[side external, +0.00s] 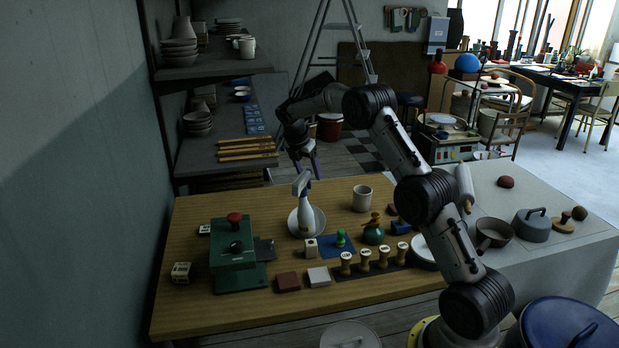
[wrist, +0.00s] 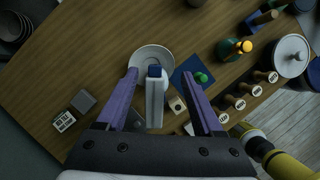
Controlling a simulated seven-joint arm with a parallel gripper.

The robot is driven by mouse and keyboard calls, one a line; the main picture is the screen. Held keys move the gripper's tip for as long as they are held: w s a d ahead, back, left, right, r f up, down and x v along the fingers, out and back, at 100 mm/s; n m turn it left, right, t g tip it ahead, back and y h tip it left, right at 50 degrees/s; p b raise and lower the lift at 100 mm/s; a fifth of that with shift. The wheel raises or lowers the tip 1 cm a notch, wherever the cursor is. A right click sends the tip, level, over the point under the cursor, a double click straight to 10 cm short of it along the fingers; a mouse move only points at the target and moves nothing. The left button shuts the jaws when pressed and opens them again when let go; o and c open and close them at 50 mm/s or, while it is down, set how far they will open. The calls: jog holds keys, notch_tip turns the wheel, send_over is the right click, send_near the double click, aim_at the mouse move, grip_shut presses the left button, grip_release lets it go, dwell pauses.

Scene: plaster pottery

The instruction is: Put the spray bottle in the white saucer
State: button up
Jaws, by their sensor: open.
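The spray bottle (side external: 305,214) is white with a pale blue-grey head. It stands upright, with its base within the outline of the white saucer (side external: 319,222) on the wooden table. My gripper (side external: 307,170) is open above the bottle's head, with its purple fingers pointing down. In the wrist view, the bottle's head (wrist: 155,98) shows between the two spread fingers of my gripper (wrist: 160,80), with visible gaps on both sides. The saucer (wrist: 143,52) shows behind it in that view. The head hides most of the bottle's body there.
A green press with a red knob (side external: 235,250) stands to the left. A white cup (side external: 362,198) stands behind right, and a green bottle (side external: 373,235) stands to the right. The table's left rear is clear.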

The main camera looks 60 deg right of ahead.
jog(key=v, duration=1)
jog(key=s+a+r+m+t+y, duration=0.1)
jog(key=s+a+r+m, duration=0.35)
jog(key=s+a, duration=0.3)
jog(key=s+a+r+m+t+y, duration=0.1)
jog(key=s+a+r+m+t, duration=0.15)
jog(key=s+a+r, duration=0.45)
jog(key=s+a+f+m+t+y, duration=0.1)
jog(key=s+a+f+m, duration=0.3)
jog(key=s, duration=0.6)
jog(key=s+a+f+m+t+y, duration=0.1)
jog(key=s+a+f+m, duration=0.3)
jog(key=s+a+m, duration=0.3)
jog(key=s+a, duration=0.2)
jog(key=s, duration=0.1)
jog(key=shift+s+f, duration=0.2)
jog(key=shift+f, duration=0.15)
